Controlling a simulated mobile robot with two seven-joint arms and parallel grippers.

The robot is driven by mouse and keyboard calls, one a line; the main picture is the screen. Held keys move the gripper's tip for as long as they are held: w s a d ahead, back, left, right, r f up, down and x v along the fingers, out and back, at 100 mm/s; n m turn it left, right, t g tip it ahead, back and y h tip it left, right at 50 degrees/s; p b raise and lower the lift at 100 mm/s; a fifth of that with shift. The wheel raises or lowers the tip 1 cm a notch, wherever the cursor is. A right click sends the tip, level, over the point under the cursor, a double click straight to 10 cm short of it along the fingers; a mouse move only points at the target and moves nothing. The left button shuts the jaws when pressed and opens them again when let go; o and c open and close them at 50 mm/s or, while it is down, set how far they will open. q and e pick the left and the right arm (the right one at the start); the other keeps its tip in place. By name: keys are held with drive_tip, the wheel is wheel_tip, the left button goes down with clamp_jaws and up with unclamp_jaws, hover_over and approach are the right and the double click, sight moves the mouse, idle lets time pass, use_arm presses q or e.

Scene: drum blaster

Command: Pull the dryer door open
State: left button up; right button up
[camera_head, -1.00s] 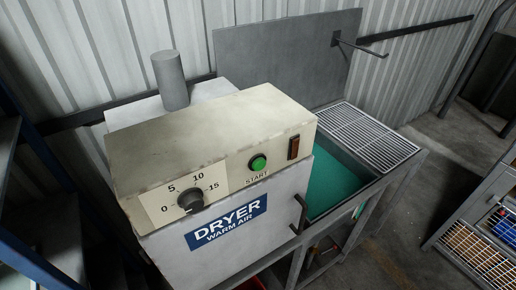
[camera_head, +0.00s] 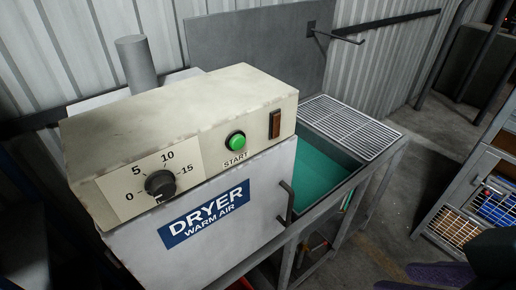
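The dryer (camera_head: 165,110) is a worn cream and white box with a dial, a green START button and a dark red rocker switch. Its white front door (camera_head: 235,228) carries a blue "DRYER WARM AIR" label and looks shut. A dark bar handle (camera_head: 287,202) stands out at the door's right edge, and nothing touches it. At the bottom right corner, a dark part with purple fingers, apparently my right gripper (camera_head: 420,279), is partly cut off by the frame. It is well to the right of the handle and looks empty. My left gripper is not in view.
A green-lined basin (camera_head: 322,172) on a metal frame, with a white grate (camera_head: 348,126), adjoins the dryer's right side. A grey back panel (camera_head: 255,48) stands behind. A rack with wire baskets (camera_head: 455,225) is at the right. Open floor lies between frame and rack.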

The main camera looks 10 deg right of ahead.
drive_tip(key=shift+o, duration=0.3)
drive_tip(key=w+a+f+t+y+b, duration=0.1)
drive_tip(key=w+f+t+b, duration=0.2)
drive_tip(key=w+f+b, duration=0.3)
drive_tip(key=w+a+f+n+t+y+b, duration=0.1)
drive_tip(key=w+f+b, duration=0.5)
drive_tip(key=f+b, duration=0.7)
drive_tip(key=t+y+b, duration=0.1)
drive_tip(key=b, duration=0.2)
drive_tip(key=shift+w+t, duration=0.35)
drive_tip(key=shift+t, duration=0.05)
drive_tip(key=t+y+b, duration=0.1)
drive_tip(key=t+b, duration=0.5)
drive_tip(key=b, duration=1.3)
hover_over(287, 223)
drive_tip(key=f, duration=0.7)
drive_tip(key=shift+w+d+f, duration=0.2)
drive_tip(key=shift+w+f, duration=0.05)
drive_tip(key=shift+w, duration=0.1)
drive_tip(key=shift+c, duration=0.3)
clamp_jaws()
